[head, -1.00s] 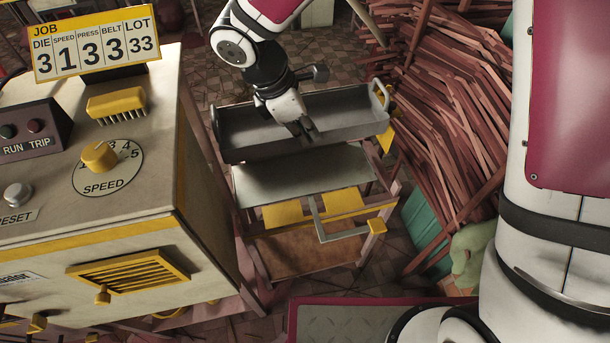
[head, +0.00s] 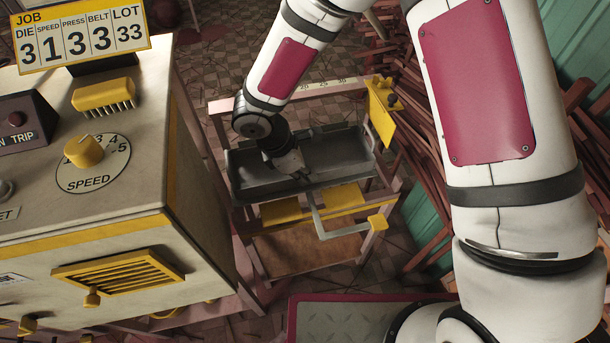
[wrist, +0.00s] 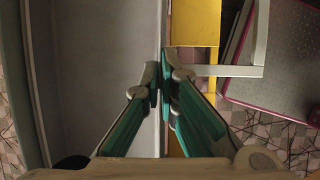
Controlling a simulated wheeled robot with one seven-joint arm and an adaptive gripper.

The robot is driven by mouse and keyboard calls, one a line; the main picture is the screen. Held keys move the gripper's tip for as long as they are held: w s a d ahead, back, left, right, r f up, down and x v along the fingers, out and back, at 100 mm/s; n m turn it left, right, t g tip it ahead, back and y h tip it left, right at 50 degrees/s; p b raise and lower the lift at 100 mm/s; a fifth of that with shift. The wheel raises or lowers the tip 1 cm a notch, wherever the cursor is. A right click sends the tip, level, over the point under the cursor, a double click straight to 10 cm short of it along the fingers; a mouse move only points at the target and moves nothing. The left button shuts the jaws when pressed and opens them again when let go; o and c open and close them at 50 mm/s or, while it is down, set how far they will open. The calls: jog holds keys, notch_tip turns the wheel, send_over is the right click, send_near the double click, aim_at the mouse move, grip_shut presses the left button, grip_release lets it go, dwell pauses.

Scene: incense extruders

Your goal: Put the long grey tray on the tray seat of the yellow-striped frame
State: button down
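The long grey tray (head: 338,150) is level over the top of the yellow-striped frame (head: 344,209) in the head view. The tray seat is hidden beneath it, so I cannot tell whether the tray touches it. My gripper (head: 301,174) is at the tray's near long wall. In the wrist view, the teal-padded fingers of my gripper (wrist: 163,88) are closed together on that wall, with the floor of the tray (wrist: 110,60) to their left. The tray looks empty.
A large cream machine (head: 110,222) with a speed dial stands close on the left. A bundle of reddish sticks (head: 415,170) lies to the right. A yellow plate (head: 380,112) rises at the frame's back right corner. A brown lower shelf (head: 305,254) shows below.

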jog(key=shift+f, duration=0.55)
jog(key=shift+f, duration=0.15)
jog(key=c, duration=1.8)
grip_release()
jog(key=shift+r, duration=0.25)
jog(key=p+v, duration=0.1)
jog(key=v, duration=1)
jog(key=shift+a+r, duration=0.25)
jog(key=shift+r, duration=0.1)
jog(key=shift+s, duration=0.1)
